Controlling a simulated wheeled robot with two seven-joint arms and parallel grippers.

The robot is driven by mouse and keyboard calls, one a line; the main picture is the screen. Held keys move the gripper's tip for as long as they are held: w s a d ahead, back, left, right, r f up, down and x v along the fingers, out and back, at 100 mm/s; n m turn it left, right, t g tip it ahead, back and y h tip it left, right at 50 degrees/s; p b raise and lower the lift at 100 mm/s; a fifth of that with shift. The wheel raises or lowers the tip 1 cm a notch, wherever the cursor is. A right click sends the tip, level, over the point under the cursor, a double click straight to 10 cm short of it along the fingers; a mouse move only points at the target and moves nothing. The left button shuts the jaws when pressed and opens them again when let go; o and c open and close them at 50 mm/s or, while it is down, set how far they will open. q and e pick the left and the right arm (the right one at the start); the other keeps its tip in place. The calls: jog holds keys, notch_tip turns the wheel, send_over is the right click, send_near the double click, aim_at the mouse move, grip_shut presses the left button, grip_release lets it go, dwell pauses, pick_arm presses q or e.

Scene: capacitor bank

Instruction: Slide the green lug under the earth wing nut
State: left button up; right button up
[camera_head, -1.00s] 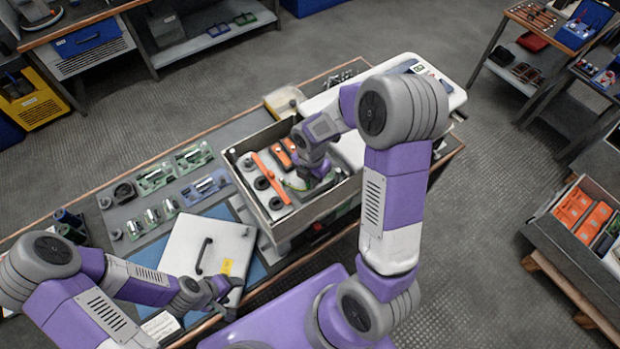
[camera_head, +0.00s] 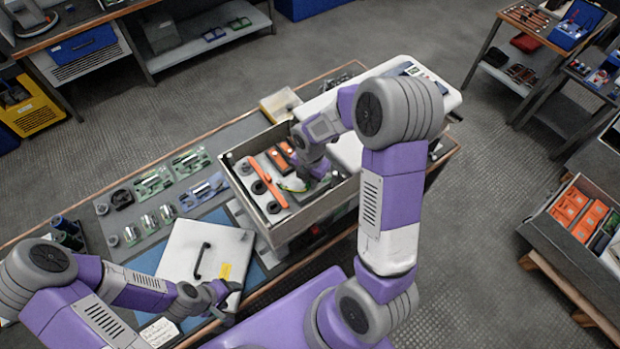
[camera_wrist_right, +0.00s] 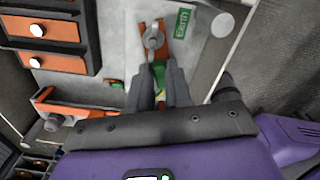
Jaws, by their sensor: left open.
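In the right wrist view, my right gripper (camera_wrist_right: 160,82) has its fingers closed around the green lug (camera_wrist_right: 159,70), whose green sleeve shows between them. Just ahead of the fingertips is the grey earth wing nut (camera_wrist_right: 153,42) on a copper-coloured plate, beside a green "Earth" label (camera_wrist_right: 183,24). Grey metal overlaps there, so I cannot tell whether the lug's tip is under the nut. In the head view, my right gripper (camera_head: 316,172) reaches down into the open cabinet, and the lug is hidden. My left gripper (camera_head: 224,297) is open near the lower right corner of the white lid.
The cabinet (camera_head: 313,218) has raised walls around orange blocks and an orange bar (camera_head: 265,180). The white lid (camera_head: 205,250) with a black handle lies on the bench left of it. Several green-backed parts (camera_head: 157,184) lie further left.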

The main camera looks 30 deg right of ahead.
jog(key=o, duration=0.4)
notch_tip(320, 180, up, 8)
jog(key=shift+f, duration=0.25)
dwell(0.3)
